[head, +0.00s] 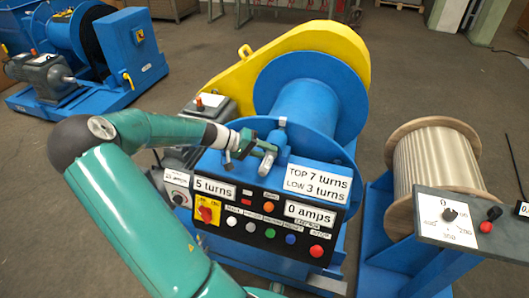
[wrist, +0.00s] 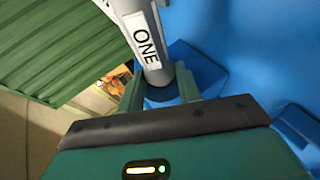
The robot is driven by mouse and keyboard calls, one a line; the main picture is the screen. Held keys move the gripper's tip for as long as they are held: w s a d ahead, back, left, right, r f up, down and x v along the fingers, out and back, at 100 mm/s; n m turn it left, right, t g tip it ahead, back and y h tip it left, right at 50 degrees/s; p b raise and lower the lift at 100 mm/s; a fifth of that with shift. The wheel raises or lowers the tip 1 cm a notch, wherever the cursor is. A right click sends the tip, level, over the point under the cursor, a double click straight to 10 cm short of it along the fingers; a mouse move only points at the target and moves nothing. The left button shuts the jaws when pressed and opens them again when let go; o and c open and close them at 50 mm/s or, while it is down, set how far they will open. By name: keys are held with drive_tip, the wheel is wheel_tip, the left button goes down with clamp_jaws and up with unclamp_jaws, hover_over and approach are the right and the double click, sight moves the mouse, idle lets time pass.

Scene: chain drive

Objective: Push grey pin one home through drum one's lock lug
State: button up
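In the wrist view a grey round pin (wrist: 151,62) with a white label reading ONE comes down from the top edge. Its lower end lies between the two green fingers of my gripper (wrist: 160,85), with blue metal just below it. I cannot tell whether both fingers touch the pin. In the head view my gripper (head: 266,152) is above the control box, in front of the blue drum (head: 305,105). A small grey and blue upright part (head: 281,128) stands close beside it at the drum's near flange. How deep the pin sits in the lug is hidden.
A control box (head: 262,222) with buttons and number plates stands below my gripper. A yellow guard (head: 240,75) is behind the drum. A wooden-coloured reel (head: 440,165) and a grey panel (head: 465,222) are at right. Another blue machine (head: 125,45) stands back left.

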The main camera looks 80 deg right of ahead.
drive_tip(key=o, duration=0.4)
drive_tip(key=shift+w, duration=0.1)
drive_tip(key=v, duration=1.3)
drive_tip(key=shift+w+a+r, duration=0.1)
drive_tip(key=shift+w+r, duration=0.1)
drive_tip(key=shift+r, duration=0.05)
